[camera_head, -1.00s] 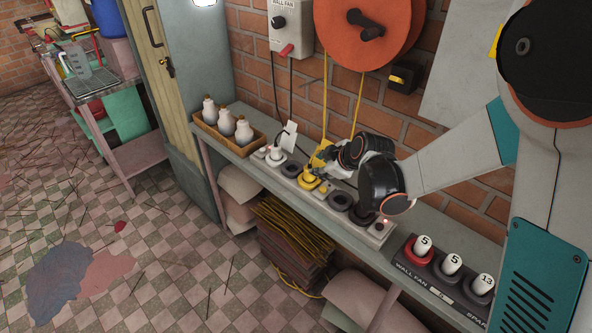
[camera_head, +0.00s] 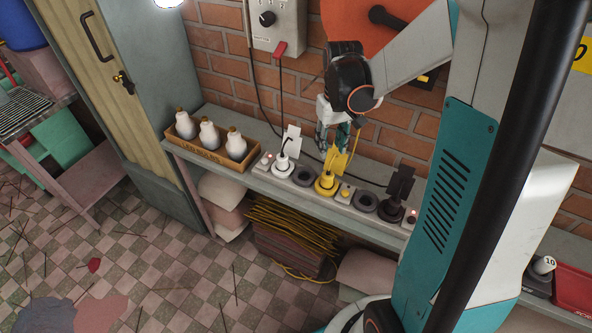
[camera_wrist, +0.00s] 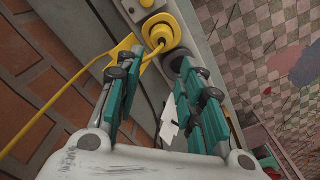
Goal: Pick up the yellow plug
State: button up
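The yellow plug (camera_head: 325,184) sits upright in a socket of the grey power strip (camera_head: 345,194) on the wall shelf. A yellow tag stands behind it, and a yellow cord rises from it. My gripper (camera_head: 330,148) hangs just above and behind the plug, pointing down. In the wrist view, my gripper's teal fingers (camera_wrist: 157,65) are spread apart and empty. The yellow plug (camera_wrist: 160,36) shows just beyond the fingertips, roughly centred between them. I see no contact between the fingers and the plug.
A white plug (camera_head: 283,165) with a white tag stands left of the yellow plug. A black plug (camera_head: 393,207) with a dark tag stands to the right. The brick wall (camera_head: 225,75) rises close behind the shelf.

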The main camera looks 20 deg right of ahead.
aim_at(328, 174)
notch_tip(328, 174, down, 8)
jog(key=b, duration=0.3)
jog(key=shift+f, duration=0.2)
jog(key=shift+s+a+f+b, duration=0.15)
jog(key=shift+f+b, duration=0.5)
jog(key=shift+f, duration=0.7)
jog(key=shift+s+d+f+b, duration=0.15)
jog(key=shift+f+b, duration=0.5)
jog(key=shift+f, duration=0.65)
jog(key=shift+s+a, duration=0.1)
jog(key=shift+r, duration=0.1)
jog(key=shift+c, duration=0.6)
jog(key=c, duration=0.6)
